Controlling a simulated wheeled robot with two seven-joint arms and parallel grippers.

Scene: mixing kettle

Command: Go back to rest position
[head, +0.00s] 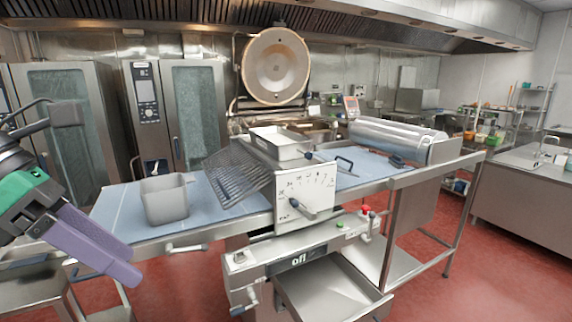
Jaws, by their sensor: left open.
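My left gripper (112,268) is at the left edge of the view, with long purple fingers below a green band. Its fingers point down and to the right, in front of the table's left end. It is open, and nothing shows between the fingers. The mixing kettle's round lid (277,66) stands raised at the back centre. A white panel (306,197) with a dial and a handle faces me at the centre. My right gripper is out of view.
A grey container (165,199) and a wire basket (236,176) stand on the blue-topped table, close to the right of my left gripper. A metal pan (281,143) sits behind the panel. A metal cylinder (397,134) lies at the right. Red floor (500,255) is clear at the right.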

